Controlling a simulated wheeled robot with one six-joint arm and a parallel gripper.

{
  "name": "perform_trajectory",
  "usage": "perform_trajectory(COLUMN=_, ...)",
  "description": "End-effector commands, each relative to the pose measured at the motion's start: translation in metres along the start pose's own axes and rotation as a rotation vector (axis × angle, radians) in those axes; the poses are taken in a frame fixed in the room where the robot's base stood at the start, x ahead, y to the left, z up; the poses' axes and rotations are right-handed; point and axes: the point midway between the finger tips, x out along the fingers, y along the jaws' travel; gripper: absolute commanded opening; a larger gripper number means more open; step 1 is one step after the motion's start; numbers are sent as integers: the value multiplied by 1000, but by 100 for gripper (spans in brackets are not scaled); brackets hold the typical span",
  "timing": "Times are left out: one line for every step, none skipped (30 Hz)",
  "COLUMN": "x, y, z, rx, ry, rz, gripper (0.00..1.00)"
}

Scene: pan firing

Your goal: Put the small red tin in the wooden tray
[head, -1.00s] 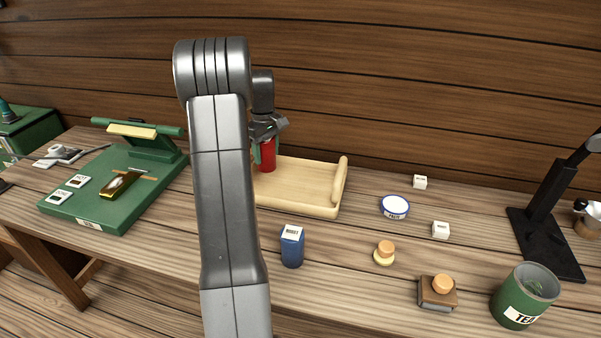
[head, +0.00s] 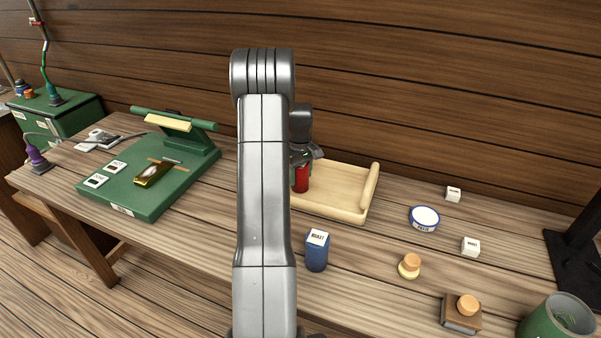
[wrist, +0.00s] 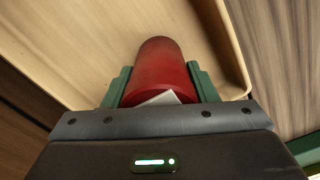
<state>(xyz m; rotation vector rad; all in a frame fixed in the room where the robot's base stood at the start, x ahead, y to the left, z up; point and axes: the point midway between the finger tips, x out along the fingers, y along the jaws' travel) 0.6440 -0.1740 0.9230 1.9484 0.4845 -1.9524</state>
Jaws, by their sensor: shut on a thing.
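The small red tin (head: 301,180) is upright between the fingers of my gripper (head: 303,160), at the left part of the wooden tray (head: 340,212). In the wrist view the red tin (wrist: 160,68) sits between the two green fingers of my gripper (wrist: 158,88), which are shut on it. The pale tray's floor and raised rim (wrist: 235,60) show around and beyond the tin. I cannot tell whether the tin's base touches the tray floor. My arm hides the tray's left part in the head view.
A blue tin (head: 317,252) stands in front of the tray. Right of it are a blue-rimmed white round tin (head: 424,217), small white boxes (head: 471,246), a cork-topped jar (head: 409,266) and a green tin (head: 556,322). A green press board (head: 140,190) lies left.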

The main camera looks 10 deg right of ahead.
Motion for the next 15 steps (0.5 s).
perform_trajectory(x=-1, y=0, z=0, rx=0, ry=1, rz=1, gripper=29)
perform_trajectory(x=-1, y=0, z=0, rx=0, ry=1, rz=1, gripper=29)
perform_trajectory(x=-1, y=0, z=0, rx=0, ry=1, rz=1, gripper=29)
perform_trajectory(x=-1, y=0, z=0, rx=0, ry=1, rz=1, gripper=29)
perform_trajectory(x=-1, y=0, z=0, rx=0, ry=1, rz=1, gripper=29)
perform_trajectory(x=0, y=0, z=0, rx=0, ry=1, rz=1, gripper=29)
perform_trajectory(x=1, y=0, z=0, rx=0, ry=1, rz=1, gripper=29)
perform_trajectory(x=3, y=0, z=0, rx=0, ry=1, rz=1, gripper=29)
perform_trajectory(x=2, y=0, z=0, rx=0, ry=1, rz=1, gripper=56)
perform_trajectory(x=2, y=0, z=0, rx=0, ry=1, rz=1, gripper=62)
perform_trajectory(x=2, y=0, z=0, rx=0, ry=1, rz=1, gripper=68)
perform_trajectory(x=2, y=0, z=0, rx=0, ry=1, rz=1, gripper=74)
perform_trajectory(x=2, y=0, z=0, rx=0, ry=1, rz=1, gripper=74)
perform_trajectory(x=2, y=0, z=0, rx=0, ry=1, rz=1, gripper=74)
perform_trajectory(x=2, y=0, z=0, rx=0, ry=1, rz=1, gripper=74)
